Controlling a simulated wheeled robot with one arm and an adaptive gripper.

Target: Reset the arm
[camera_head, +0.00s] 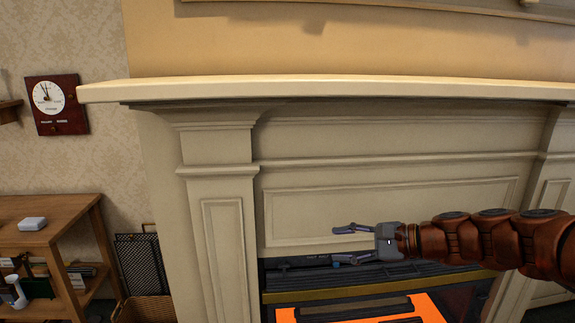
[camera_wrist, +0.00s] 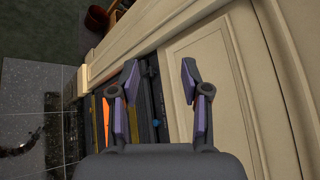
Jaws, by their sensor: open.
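My gripper (camera_head: 342,246) is at the end of my arm, which reaches in from the right in the head view. It is in front of the mantelpiece (camera_head: 380,135), near the top of the fireplace opening. Its two fingers are apart with nothing between them. In the wrist view, my gripper (camera_wrist: 160,75) also shows open and empty, with the cream fireplace panel and dark firebox top beyond it. I cannot tell the exact gap between the fingers and the panel.
The mantel shelf (camera_head: 330,90) juts out above my arm. An orange glowing fire (camera_head: 360,310) lies below my gripper.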

